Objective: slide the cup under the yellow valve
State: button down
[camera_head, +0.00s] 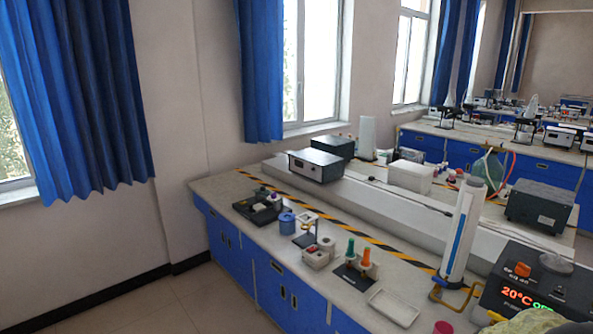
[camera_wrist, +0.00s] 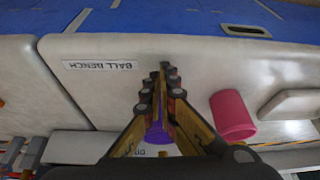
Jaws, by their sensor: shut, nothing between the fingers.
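A pinkish-red cylinder (camera_wrist: 232,115), which looks like the cup, lies to the right of my gripper in the wrist view, apart from it. A small red thing at the bottom edge of the head view (camera_head: 443,327) may be the same cup, mostly cut off. My gripper (camera_wrist: 160,80) is shut and empty over the pale bench. A purple round thing (camera_wrist: 156,134) shows behind the fingers. A yellow bent piece (camera_head: 437,294) sits at the foot of a tall white cylinder (camera_head: 462,232); I cannot tell whether it is the yellow valve.
A white tray (camera_head: 393,307), bottles with green (camera_head: 351,247) and orange tops, and a blue container (camera_head: 287,223) stand on the bench. A black 20°C display unit (camera_head: 527,286) is at right. A "BALL BENCH" label (camera_wrist: 99,64) lies left of the fingers.

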notch_tip(320, 180, up, 8)
jog(key=p, duration=0.4)
jog(key=shift+f+p, duration=0.15)
jog(key=shift+p, duration=0.15)
jog(key=shift+s, duration=0.1)
jog(key=s+a+f+n+g+y, duration=0.1)
jog(key=s+a+f+g, duration=0.15)
jog(key=s, duration=0.35)
jog(key=s+a+r+n+t, duration=0.1)
jog(key=s+a+r+n, duration=0.1)
jog(key=s+a+r, duration=0.3)
jog(key=s+a+r+n+t+y, duration=0.1)
jog(key=s+a+r, duration=0.4)
jog(key=a+r, duration=0.9)
jog(key=s+a+r+n+t+y, duration=0.1)
jog(key=s+a+r+n+t, duration=0.2)
jog(key=a+r, duration=0.7)
jog(key=s+n, duration=0.2)
jog(key=shift+s+r, duration=0.3)
